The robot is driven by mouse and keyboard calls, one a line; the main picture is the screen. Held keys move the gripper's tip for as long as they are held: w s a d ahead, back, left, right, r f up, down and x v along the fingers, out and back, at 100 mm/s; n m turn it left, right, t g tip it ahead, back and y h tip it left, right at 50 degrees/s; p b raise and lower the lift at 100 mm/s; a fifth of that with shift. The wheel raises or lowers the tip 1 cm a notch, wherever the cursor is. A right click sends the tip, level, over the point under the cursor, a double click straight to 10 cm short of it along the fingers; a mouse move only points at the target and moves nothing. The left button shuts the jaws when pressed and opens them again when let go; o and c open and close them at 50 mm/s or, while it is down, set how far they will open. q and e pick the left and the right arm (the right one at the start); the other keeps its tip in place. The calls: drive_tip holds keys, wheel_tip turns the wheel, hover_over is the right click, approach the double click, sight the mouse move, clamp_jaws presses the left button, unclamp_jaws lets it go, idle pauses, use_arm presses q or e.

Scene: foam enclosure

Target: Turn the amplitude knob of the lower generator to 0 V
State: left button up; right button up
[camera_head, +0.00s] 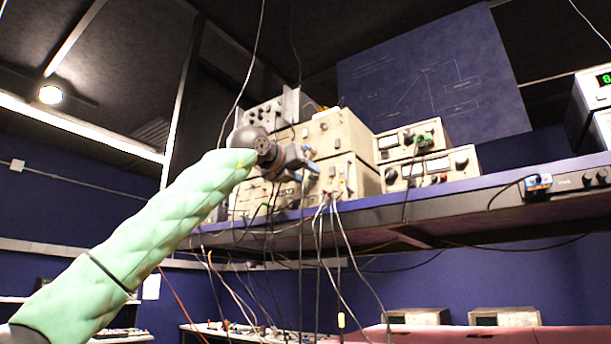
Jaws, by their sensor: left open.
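A stack of cream-coloured instruments stands on the raised shelf. The upper cream box (335,132) rests on a lower one (348,178), which appears to be the lower generator. Small knobs and sockets show on the front of the lower box, but they are too small to tell which is the amplitude knob. My left arm, in a pale green padded sleeve, comes in from the left. My left gripper (312,168) is open in front of the stack and hides part of the lower box's front. I cannot tell whether it touches a knob. My right gripper is out of view.
Two meter units, upper (398,155) and lower (408,177), stand right of the stack on the shelf (470,196). Several cables hang in front of the shelf edge below my gripper. A display instrument (597,88) is at the far right. The space left of the stack looks open.

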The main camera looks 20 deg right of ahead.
use_arm(q)
drive_tip(key=b+v, duration=0.1)
drive_tip(key=v, duration=0.6)
idle(0.4)
